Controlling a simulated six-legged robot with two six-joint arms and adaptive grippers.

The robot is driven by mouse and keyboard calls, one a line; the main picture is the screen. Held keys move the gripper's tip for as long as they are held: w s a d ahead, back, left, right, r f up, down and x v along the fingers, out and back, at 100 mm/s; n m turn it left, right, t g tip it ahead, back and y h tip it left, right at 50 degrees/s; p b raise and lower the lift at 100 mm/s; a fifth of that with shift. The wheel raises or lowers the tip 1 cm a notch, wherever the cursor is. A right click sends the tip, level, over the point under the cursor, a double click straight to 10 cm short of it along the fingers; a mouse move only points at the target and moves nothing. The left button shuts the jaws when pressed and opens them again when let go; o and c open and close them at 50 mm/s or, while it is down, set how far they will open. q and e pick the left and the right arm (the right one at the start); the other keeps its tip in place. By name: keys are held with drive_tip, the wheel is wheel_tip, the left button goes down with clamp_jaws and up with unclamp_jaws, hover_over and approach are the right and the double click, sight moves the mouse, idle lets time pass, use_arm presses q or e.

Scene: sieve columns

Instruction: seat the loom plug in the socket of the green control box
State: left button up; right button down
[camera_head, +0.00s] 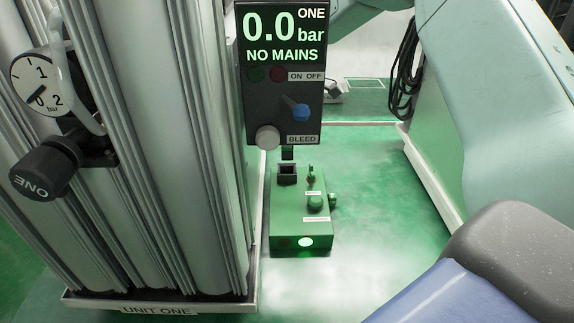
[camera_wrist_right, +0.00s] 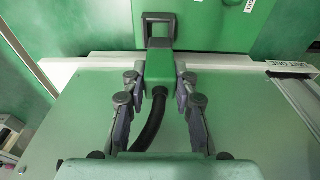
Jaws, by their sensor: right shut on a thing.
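The green control box (camera_head: 292,222) stands on the floor beside the column unit in the head view. Its dark, square-framed socket (camera_head: 287,174) is at the far left of its top. In the right wrist view, my right gripper (camera_wrist_right: 158,92) is shut on the green loom plug (camera_wrist_right: 159,69), with a black cable trailing back between the fingers. The plug's dark end points at the socket frame (camera_wrist_right: 174,30) and lies close to its near edge; I cannot tell whether they touch. My left gripper is not in view.
The dark display panel (camera_head: 284,95) reads 0.0 bar and NO MAINS, and hangs above the box. The columns (camera_head: 150,150) of unit one fill the left. Black cable coils (camera_head: 406,70) hang at the back right. Floor (camera_head: 375,180) is clear right of the box.

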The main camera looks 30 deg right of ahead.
sight(287, 153)
drive_tip(key=f, duration=0.3)
drive_tip(key=shift+w+f, duration=0.25)
drive_tip(key=shift+w, duration=0.05)
drive_tip(key=shift+s+f+b, duration=0.25)
drive_tip(key=shift+f+b, duration=0.2)
drive_tip(key=shift+f, duration=1.15)
drive_tip(key=shift+w+d+f, duration=0.1)
drive_tip(key=shift+w+f, duration=0.05)
drive_tip(key=shift+w, duration=0.1)
drive_tip(key=c, duration=1.4)
unclamp_jaws()
drive_tip(key=o, duration=0.3)
drive_tip(key=shift+s+r, duration=0.2)
drive_tip(key=shift+o, duration=0.3)
drive_tip(key=shift+w+f, duration=0.15)
